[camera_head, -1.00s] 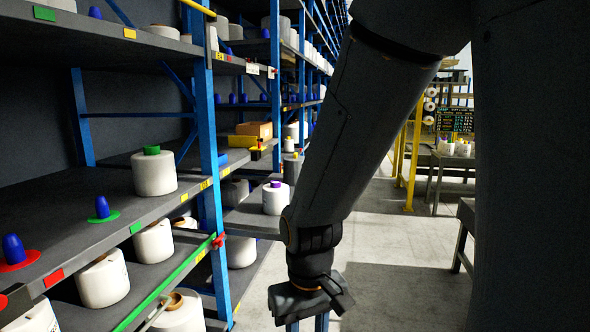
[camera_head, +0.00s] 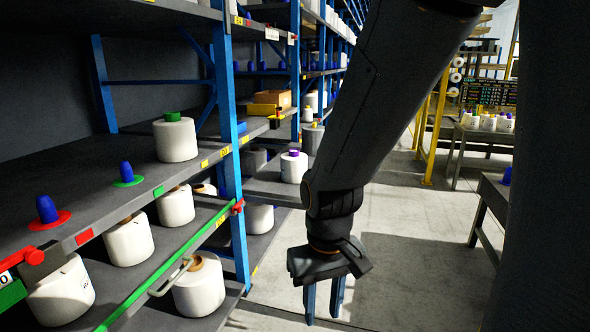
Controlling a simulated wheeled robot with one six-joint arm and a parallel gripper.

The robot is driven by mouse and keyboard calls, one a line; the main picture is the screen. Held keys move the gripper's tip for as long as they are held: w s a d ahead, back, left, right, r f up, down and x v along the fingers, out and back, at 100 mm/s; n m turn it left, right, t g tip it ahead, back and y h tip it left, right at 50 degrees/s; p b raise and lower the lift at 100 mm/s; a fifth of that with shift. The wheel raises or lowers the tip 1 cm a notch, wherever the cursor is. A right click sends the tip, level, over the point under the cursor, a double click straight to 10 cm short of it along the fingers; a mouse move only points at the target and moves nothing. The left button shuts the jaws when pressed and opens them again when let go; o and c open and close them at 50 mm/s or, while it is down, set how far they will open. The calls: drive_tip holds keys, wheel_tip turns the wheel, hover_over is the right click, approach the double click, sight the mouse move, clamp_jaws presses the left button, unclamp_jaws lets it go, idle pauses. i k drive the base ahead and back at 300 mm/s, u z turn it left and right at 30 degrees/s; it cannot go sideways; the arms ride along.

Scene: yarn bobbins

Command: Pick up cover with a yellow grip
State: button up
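I cannot make out for certain a cover with a yellow grip. A small dark item with red and yellow on it (camera_head: 276,119) sits at the front edge of the farther shelf bay, too small to tell what it is. My gripper (camera_head: 323,312) points down over the aisle floor, right of the shelves. Its two blue fingers are apart with nothing between them. It is clear of every shelf and bobbin.
The near rack's upper shelf (camera_head: 185,185) holds a white bobbin with a green top (camera_head: 175,139) and blue cones on red and green discs. Several bobbins stand below. A bobbin with a purple top (camera_head: 294,167) stands farther back. The aisle floor (camera_head: 410,240) is open; a table (camera_head: 490,205) stands right.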

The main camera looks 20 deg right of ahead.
sight(312, 135)
drive_tip(key=z, duration=0.8)
drive_tip(key=i, duration=1.8)
drive_tip(key=z, duration=0.8)
drive_tip(key=i, duration=1.75)
drive_tip(key=u, duration=0.85)
drive_tip(key=i, duration=1.75)
drive_tip(key=u, duration=0.85)
